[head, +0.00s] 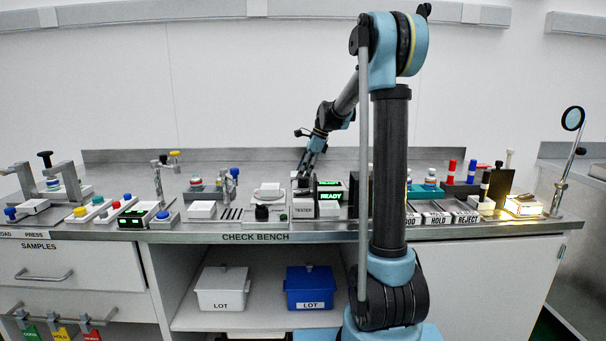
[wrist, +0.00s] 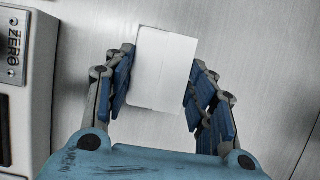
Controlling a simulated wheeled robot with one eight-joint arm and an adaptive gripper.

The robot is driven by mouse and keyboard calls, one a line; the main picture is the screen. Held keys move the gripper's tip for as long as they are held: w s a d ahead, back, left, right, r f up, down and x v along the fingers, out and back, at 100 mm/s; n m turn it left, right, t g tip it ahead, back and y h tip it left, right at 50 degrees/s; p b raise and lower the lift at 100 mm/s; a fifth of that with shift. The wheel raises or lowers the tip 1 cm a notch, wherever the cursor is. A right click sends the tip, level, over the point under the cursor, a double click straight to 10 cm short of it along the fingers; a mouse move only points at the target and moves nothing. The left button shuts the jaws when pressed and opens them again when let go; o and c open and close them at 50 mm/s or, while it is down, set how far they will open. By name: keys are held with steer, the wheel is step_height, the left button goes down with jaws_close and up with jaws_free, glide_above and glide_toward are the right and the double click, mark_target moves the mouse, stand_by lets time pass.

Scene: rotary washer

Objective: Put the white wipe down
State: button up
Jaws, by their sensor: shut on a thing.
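The white wipe (wrist: 163,62) is a pale, flat-faced rectangle in the upper middle of the wrist view. My gripper (wrist: 160,82) has its blue fingers on the wipe's left and right sides and is shut on it. Behind the wipe is a plain grey metal surface; I cannot tell whether the wipe touches it. In the head view my gripper (head: 303,181) is low over the middle of the check bench (head: 180,237), by the tester (head: 303,211). The wipe cannot be made out clearly there.
A light housing marked ZERO (wrist: 15,55) stands left of my gripper in the wrist view. A green READY display (head: 330,208) is right of the tester. Fixtures crowd the bench on both sides. Bare metal lies around the wipe in the wrist view.

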steer(key=shift+s+f, duration=0.1)
steer(key=shift+f, duration=0.3)
steer(key=shift+s, duration=0.15)
steer(key=shift+c, duration=0.8)
steer(key=o, duration=1.1)
steer(key=shift+f, duration=0.1)
steer(key=shift+o, duration=1.3)
steer(key=shift+f, duration=0.15)
steer(key=shift+w+f, duration=0.2)
steer(key=shift+w, duration=0.2)
steer(key=shift+s+r, duration=0.15)
steer(key=shift+r, duration=0.05)
steer(key=shift+r, duration=0.15)
steer(key=shift+r, duration=0.3)
steer(key=v, duration=1.7)
steer(key=shift+r, duration=0.2)
